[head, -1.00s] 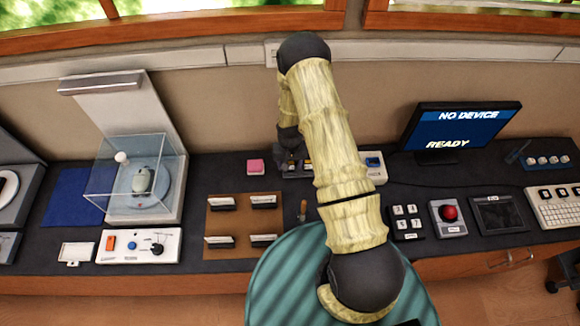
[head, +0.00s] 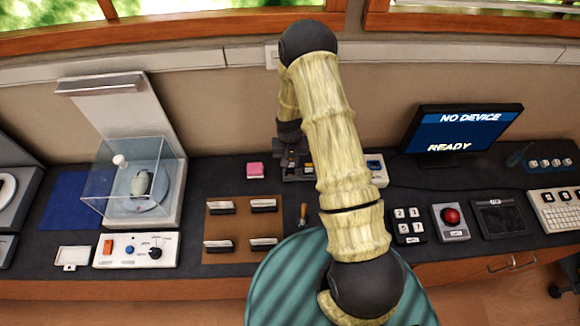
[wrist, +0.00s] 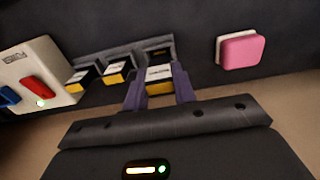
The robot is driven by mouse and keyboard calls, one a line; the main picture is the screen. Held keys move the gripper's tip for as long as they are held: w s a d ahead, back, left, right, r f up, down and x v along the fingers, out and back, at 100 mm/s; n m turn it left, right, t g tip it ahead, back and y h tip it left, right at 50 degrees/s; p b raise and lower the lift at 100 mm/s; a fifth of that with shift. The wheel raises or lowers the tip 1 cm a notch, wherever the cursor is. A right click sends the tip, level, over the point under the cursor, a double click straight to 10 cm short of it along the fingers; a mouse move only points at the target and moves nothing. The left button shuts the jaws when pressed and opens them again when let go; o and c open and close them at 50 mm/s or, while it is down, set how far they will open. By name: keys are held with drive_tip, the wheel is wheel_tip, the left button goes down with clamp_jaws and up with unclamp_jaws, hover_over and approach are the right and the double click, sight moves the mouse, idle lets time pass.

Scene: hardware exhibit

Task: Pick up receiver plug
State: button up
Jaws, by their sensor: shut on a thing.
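My gripper (wrist: 159,84) has purple fingers, one on each side of a small black and yellow block with a white label, which I take to be the receiver plug (wrist: 160,73). It is shut on this plug, the one nearest the pink block. The plug is at its slot in a dark holder, and I cannot tell whether it is raised. Two similar plugs (wrist: 116,72) (wrist: 82,78) sit in the other slots. In the head view my gripper (head: 290,158) is small and dark at the holder, and my arm hides part of the row.
A pink block (wrist: 240,50) lies beside the holder. A white box with a red switch (wrist: 35,88) stands at the holder's other end. In the head view a brown board (head: 243,229) with several dark pieces lies in front, and a monitor (head: 458,130) stands right.

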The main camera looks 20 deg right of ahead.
wheel_tip(320, 180, up, 6)
drive_tip(key=shift+r+b, duration=0.15)
drive_tip(key=shift+b, duration=0.65)
